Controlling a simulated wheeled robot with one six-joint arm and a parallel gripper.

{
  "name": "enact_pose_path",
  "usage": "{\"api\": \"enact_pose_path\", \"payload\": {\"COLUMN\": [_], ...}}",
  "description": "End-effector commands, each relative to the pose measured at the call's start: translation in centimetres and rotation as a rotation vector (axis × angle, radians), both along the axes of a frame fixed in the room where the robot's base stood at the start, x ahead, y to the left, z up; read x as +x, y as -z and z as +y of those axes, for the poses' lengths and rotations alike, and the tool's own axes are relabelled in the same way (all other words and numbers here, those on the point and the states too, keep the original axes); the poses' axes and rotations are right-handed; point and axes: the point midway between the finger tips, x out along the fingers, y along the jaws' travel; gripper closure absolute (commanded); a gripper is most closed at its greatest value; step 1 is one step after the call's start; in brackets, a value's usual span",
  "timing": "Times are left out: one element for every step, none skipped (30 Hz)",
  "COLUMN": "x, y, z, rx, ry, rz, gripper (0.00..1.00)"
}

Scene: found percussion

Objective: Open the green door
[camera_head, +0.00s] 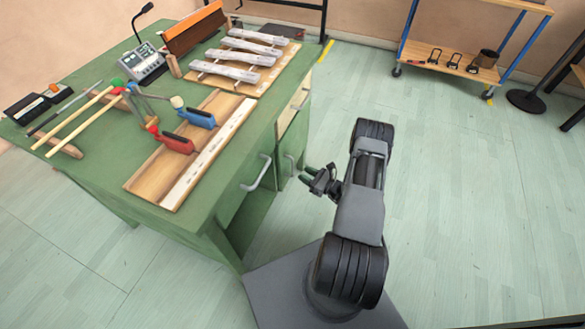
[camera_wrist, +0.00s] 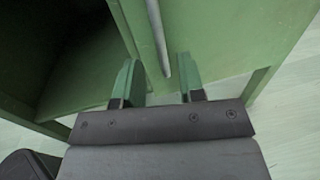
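The green door (camera_wrist: 215,35) fills the upper right of the wrist view, with a long pale upright handle (camera_wrist: 159,38) near its left edge. In the head view the door (camera_head: 295,140) is on the bench's right-hand side, and its handle (camera_head: 290,165) shows as a small bar. The door looks shut. My gripper (camera_head: 307,177) is just right of the handle in the head view. In the wrist view my gripper (camera_wrist: 160,82) is open, its two green fingers apart. The handle's lower end appears between or just beyond the fingertips; I cannot tell whether they touch it.
An open, dark compartment (camera_wrist: 75,60) lies left of the door. A larger handle (camera_head: 258,172) sits on the bench (camera_head: 90,195) front, left of the door. Wooden bars, mallets and clamps lie on top.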

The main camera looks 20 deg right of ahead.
Motion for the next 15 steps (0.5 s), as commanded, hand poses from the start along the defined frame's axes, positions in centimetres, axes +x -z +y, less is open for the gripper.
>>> {"api": "enact_pose_path", "payload": {"x": [0.9,1.3,1.9,2.3,2.7,3.2,3.6,3.9,4.3,4.5,4.8,5.0,5.2,5.3,5.5], "y": [0.1,0.1,0.1,0.1,0.1,0.1,0.1,0.1,0.1,0.1,0.1,0.1,0.0,0.0,0.0], "z": [0.7,1.0,1.3,1.6,1.8,2.1,2.3,2.5,2.7,2.8,3.0,3.2,3.3,3.3,3.4], "rx": [-0.002,-0.002,-0.001,-0.001,-0.001,-0.001,-0.001,-0.002,-0.001,-0.001,0.000,0.000,0.000,0.000,0.000], "ry": [-0.005,-0.006,-0.005,-0.006,-0.004,-0.005,-0.004,-0.004,-0.004,-0.003,-0.003,-0.003,-0.003,-0.003,-0.002], "rz": [-0.001,-0.001,-0.001,0.000,0.001,0.000,-0.001,-0.001,-0.001,-0.001,0.000,0.000,0.000,0.000,0.000], "gripper": [0.64,0.64,0.64,0.64,0.64,0.64,0.64,0.64,0.64,0.64,0.64,0.64,0.64,0.64,0.64]}}
